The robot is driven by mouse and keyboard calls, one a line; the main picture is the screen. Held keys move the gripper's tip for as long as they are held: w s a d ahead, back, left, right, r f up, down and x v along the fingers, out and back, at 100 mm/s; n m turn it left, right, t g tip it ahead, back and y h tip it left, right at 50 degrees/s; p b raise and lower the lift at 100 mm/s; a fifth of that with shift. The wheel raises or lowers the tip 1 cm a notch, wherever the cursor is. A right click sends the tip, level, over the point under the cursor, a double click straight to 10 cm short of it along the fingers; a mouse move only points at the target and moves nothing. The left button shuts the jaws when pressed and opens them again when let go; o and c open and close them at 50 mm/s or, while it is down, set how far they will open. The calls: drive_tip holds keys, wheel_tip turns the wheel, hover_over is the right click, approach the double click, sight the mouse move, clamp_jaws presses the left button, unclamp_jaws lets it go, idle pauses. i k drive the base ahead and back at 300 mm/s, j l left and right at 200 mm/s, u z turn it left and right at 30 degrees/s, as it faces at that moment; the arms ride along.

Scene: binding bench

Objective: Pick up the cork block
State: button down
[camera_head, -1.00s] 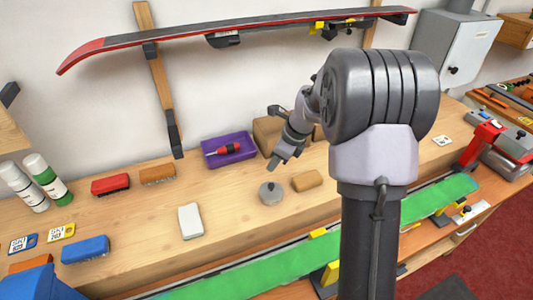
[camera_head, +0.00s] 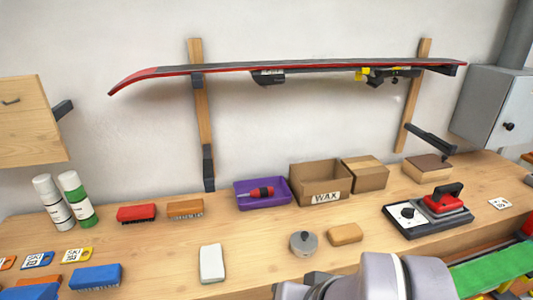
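The cork block appears to be the small tan, rounded block (camera_head: 345,234) on the wooden bench, right of the middle. It lies flat, just right of a round grey metal piece with a knob (camera_head: 303,243), with a small gap between them. Nothing covers it. Only part of my arm shows at the bottom edge, in front of the block's side of the bench; my gripper's fingers are not visible.
Behind the block stand an open WAX carton (camera_head: 320,183) and a purple tray (camera_head: 262,203) holding a red-handled tool. A red-topped iron on a dark base (camera_head: 428,212) is to the right. A white block (camera_head: 211,263) lies left, with bare wood around it.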

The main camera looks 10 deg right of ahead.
sight(339, 235)
drive_tip(key=z, duration=0.8)
